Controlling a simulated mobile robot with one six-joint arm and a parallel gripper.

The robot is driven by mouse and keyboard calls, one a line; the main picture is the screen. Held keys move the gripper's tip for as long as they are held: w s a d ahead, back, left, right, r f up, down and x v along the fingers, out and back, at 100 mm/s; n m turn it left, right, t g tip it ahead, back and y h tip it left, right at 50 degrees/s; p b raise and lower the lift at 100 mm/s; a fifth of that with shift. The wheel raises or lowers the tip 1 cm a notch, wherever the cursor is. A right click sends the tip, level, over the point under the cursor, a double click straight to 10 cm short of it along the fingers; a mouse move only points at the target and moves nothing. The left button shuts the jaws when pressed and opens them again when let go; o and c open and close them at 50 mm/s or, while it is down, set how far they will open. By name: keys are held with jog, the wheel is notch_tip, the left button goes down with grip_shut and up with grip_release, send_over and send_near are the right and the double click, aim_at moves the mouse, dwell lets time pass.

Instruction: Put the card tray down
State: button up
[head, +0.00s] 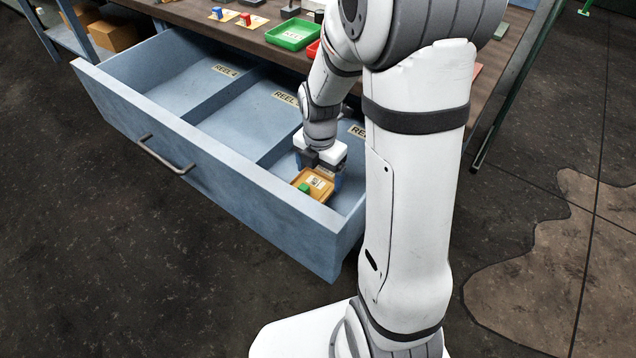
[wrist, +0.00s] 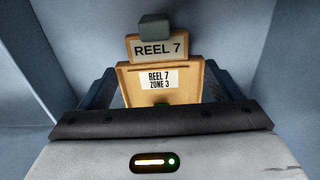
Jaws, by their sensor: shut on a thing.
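The card tray (head: 318,182) is tan and carries a white label and a small green block (head: 304,188). In the wrist view the tray (wrist: 132,93) reads "REEL 7 ZONE 3", with a second "REEL 7" plate beyond it and the dark green block (wrist: 154,26) at its far end. My gripper (head: 320,165) is shut on the tray, its blue fingers along both sides. The tray is inside the right-hand compartment of the open blue drawer (head: 215,165). I cannot tell whether its underside touches the drawer floor.
Dividers split the drawer into compartments; the left one, marked "REEL 4" (head: 224,71), and the middle one look empty. The right compartment's label (head: 357,131) is partly hidden by my arm. A workbench behind holds a green tray (head: 293,34), a red tray (head: 313,49) and small blocks.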

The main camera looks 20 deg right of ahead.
aim_at(320, 179)
jog(key=shift+f+b, duration=0.4)
jog(key=shift+f, duration=1.3)
jog(key=shift+f, duration=0.15)
jog(key=o, duration=0.9)
notch_tip(320, 179, up, 12)
jog(key=p, duration=0.3)
jog(key=shift+r, duration=0.2)
